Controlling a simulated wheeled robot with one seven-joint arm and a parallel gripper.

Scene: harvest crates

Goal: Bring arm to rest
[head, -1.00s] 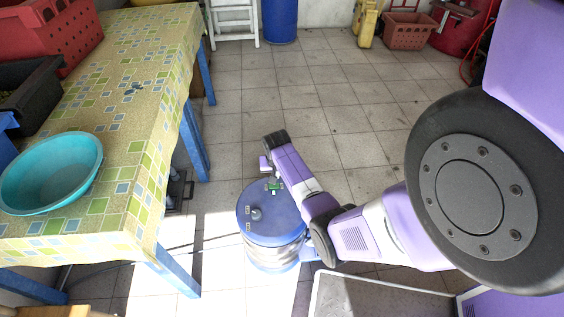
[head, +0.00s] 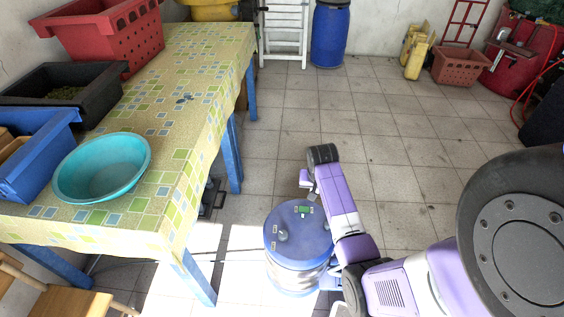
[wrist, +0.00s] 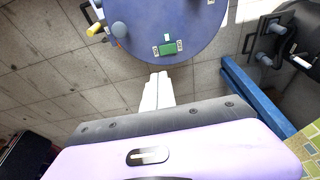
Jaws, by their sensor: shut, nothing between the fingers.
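My gripper shows in the wrist view as pale fingers (wrist: 158,92) closed together with nothing between them. In the head view my arm reaches from the right edge toward the middle, bent at a black joint, and its far end is raised near a blue drum-shaped thing (head: 285,222). The gripper fingers are too small and partly hidden there to make out. The drum's round blue top, with a green patch and small knobs, also shows ahead of the fingers in the wrist view (wrist: 190,28). I cannot tell how wide the gap between them is.
A table with a patterned cloth (head: 160,100) stands at the left, holding a turquoise bowl (head: 100,168), a blue crate (head: 40,160), a black crate (head: 100,98) and a red crate (head: 125,38). A blue barrel (head: 330,35) stands at the back. Tiled floor (head: 400,140) is clear mid-room.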

